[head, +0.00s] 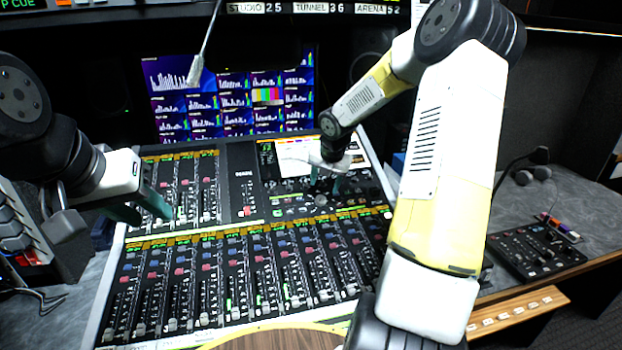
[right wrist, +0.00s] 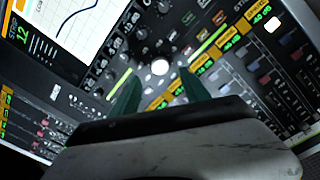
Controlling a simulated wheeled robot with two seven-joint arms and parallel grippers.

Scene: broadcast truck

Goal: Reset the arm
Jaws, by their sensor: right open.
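My right arm (head: 425,170), white and yellow, reaches in from the right over the mixing console. Its right gripper (head: 325,184) points down over the console's upper panel, below the lit screen. In the right wrist view the green fingers of the right gripper (right wrist: 158,78) are spread apart with nothing held. A round white knob (right wrist: 160,67) shows between and beyond the fingertips; I cannot tell whether they touch the panel. My left gripper (head: 150,213) is over the console's left side, its two green fingers apart and empty.
The mixing console (head: 240,190) fills the middle, covered in faders and buttons. A monitor wall (head: 235,100) stands behind it. A thin gooseneck microphone (head: 196,68) hangs above. A small control panel (head: 535,247) and a headset (head: 533,172) lie on the right desk.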

